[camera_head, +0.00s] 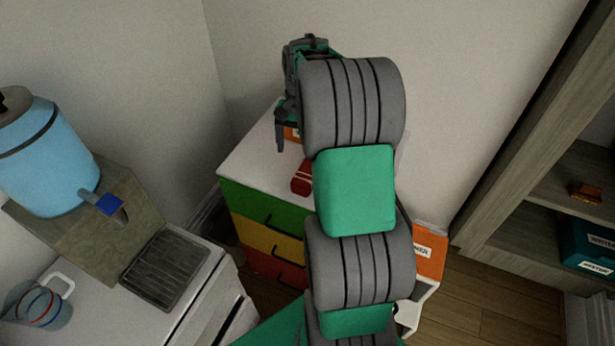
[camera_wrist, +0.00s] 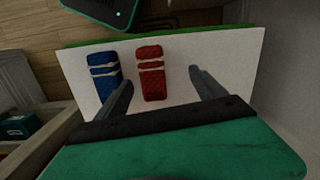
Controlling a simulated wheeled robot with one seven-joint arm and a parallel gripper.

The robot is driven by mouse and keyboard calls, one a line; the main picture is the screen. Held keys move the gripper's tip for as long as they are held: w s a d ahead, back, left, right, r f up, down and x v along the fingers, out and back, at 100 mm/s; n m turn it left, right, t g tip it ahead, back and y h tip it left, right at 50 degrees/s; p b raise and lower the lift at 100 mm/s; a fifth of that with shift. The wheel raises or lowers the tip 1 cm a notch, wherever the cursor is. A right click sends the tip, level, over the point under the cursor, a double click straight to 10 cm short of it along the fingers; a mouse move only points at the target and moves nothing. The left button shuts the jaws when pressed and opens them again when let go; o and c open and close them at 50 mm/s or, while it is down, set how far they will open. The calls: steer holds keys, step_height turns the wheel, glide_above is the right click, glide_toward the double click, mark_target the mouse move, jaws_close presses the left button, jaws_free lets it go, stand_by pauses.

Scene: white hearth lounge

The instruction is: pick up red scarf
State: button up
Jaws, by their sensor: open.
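The red scarf, a folded dark red bundle with pale bands, lies on the white top of a small drawer cabinet. It shows in the wrist view (camera_wrist: 151,75), and part of it shows in the head view (camera_head: 302,180), where my arm hides the rest. My gripper (camera_wrist: 161,78) is open and empty. In the wrist view its two fingers appear on either side of the red scarf, the left one closer to it. In the head view my gripper (camera_head: 281,135) is above the far left part of the cabinet top, apart from the scarf.
A similar blue scarf (camera_wrist: 105,78) lies left of the red one in the wrist view. The cabinet (camera_head: 262,220) has green, yellow and red drawers. A labelled orange box (camera_head: 429,252) is right of my arm. A blue dispenser (camera_head: 45,160) stands left; shelves (camera_head: 560,170) stand right.

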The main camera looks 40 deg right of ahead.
steer(key=shift+m+g, duration=0.3)
steer(key=shift+m, duration=0.5)
steer(key=d+f, duration=0.3)
steer(key=shift+s+d+f, duration=0.1)
steer(key=shift+d+f, duration=0.15)
steer(key=shift+f, duration=0.1)
steer(key=f+p, duration=0.1)
steer(key=f, duration=0.4)
steer(key=f+p, duration=0.1)
steer(key=f, duration=0.1)
steer(key=shift+s+a+f+p, duration=0.2)
steer(key=shift+a+p, duration=0.1)
steer(key=shift+a, duration=0.1)
steer(key=c, duration=1.5)
steer(key=shift+w+r, duration=0.1)
